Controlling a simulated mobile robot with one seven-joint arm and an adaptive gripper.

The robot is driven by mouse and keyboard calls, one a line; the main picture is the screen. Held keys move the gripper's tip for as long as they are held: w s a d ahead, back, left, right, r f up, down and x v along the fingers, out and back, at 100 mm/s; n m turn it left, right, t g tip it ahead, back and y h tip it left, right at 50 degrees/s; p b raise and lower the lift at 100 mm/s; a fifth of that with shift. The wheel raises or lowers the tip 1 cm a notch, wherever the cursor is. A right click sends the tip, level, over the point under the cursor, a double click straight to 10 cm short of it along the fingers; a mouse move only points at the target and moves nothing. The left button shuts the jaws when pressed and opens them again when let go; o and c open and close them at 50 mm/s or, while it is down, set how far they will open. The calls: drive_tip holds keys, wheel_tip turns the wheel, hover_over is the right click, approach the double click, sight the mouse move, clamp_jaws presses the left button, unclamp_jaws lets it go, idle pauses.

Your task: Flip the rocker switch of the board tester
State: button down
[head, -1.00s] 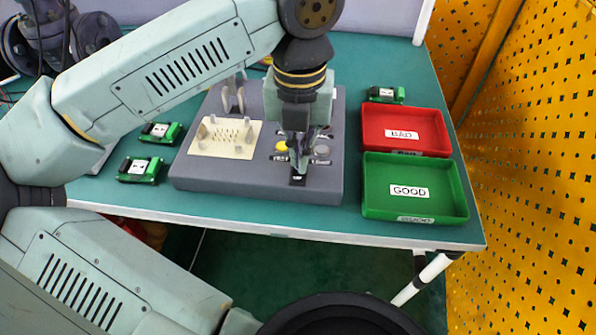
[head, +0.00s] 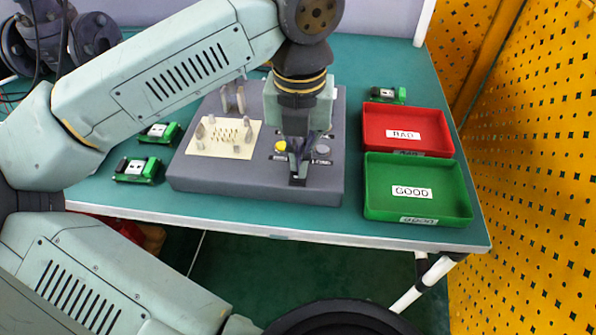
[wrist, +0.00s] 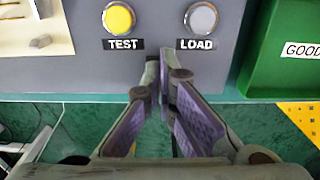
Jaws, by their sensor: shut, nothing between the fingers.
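The board tester (head: 250,180) is a grey box on the green table, with a cream test plate (head: 224,138) on its left side. In the wrist view its grey top (wrist: 60,75) carries a yellow TEST button (wrist: 118,18) and a grey LOAD button (wrist: 200,18). My gripper (head: 298,178) points down over the tester's front right part, and its fingertips are together with nothing between them. In the wrist view the fingertips (wrist: 163,62) lie below and between the two labels. The rocker switch cannot be made out; the fingers cover that part of the tester.
A red BAD tray (head: 440,117) and a green GOOD tray (head: 455,190) stand right of the tester. Green boards lie to the left (head: 137,170), (head: 160,132) and behind the red tray (head: 388,95). A yellow perforated panel (head: 530,180) bounds the right side.

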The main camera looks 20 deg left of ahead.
drive_tip(key=shift+r+p, duration=2)
drive_tip(key=shift+r, duration=1.45)
